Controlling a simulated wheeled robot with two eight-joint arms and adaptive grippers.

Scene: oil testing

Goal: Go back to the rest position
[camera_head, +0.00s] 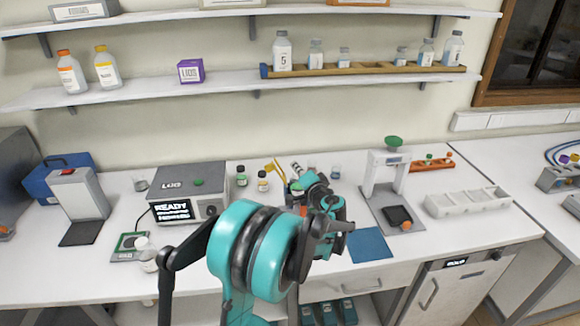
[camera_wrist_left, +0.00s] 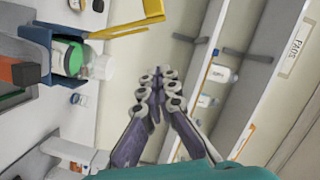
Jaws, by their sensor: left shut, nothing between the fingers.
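My right gripper is not in view.
A grey box with a READY display (camera_head: 188,200), small bottles (camera_head: 262,181) and a stand with a dark plate (camera_head: 383,165) are on the white bench. A white compartment tray (camera_head: 467,203) is to the right. Shelves (camera_head: 240,88) with bottles run along the wall.

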